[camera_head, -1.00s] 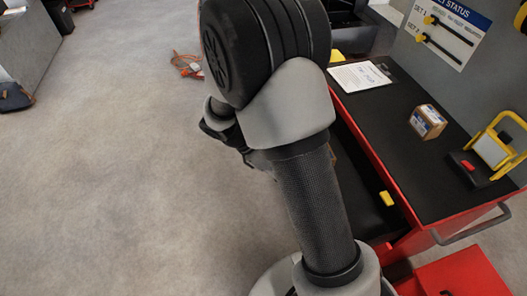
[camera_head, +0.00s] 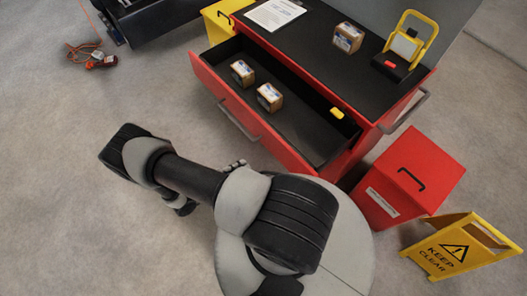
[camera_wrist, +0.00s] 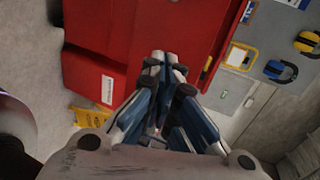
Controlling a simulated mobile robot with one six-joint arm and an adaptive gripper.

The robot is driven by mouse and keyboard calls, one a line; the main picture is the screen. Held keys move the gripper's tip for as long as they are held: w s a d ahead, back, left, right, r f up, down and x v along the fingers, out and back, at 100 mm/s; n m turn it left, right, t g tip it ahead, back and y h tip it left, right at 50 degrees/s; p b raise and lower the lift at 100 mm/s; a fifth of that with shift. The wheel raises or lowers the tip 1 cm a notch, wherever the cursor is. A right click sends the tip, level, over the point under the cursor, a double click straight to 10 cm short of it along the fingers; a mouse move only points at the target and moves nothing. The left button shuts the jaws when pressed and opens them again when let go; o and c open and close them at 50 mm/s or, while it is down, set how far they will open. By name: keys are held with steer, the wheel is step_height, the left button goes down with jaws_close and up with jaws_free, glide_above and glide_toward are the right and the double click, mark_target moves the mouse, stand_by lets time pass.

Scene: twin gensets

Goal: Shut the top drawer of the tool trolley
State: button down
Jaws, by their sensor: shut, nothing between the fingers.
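The red tool trolley (camera_head: 400,95) stands at upper right in the head view, with a black top. Its top drawer (camera_head: 214,92) is pulled out towards the left. The drawer holds two small cardboard boxes (camera_head: 242,72) (camera_head: 269,97) and a yellow item (camera_head: 337,113).
A red box (camera_head: 415,175) with a black handle and a yellow "keep clear" sign (camera_head: 455,250) stand right of my base. A paper, a small carton (camera_head: 348,38) and a yellow-framed lamp (camera_head: 408,45) are on the trolley top. Floor at left is clear, except an orange cable (camera_head: 88,56).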

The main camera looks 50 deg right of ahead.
mark_target(274, 148)
steer(key=x, duration=0.8)
steer(key=b+x, duration=0.1)
steer(key=x, duration=0.3)
steer(key=shift+s+d+r, duration=0.15)
steer(key=shift+s+r, duration=0.1)
steer(key=shift+r, duration=0.15)
steer(key=shift+s+d, duration=0.1)
steer(key=shift+d, duration=0.35)
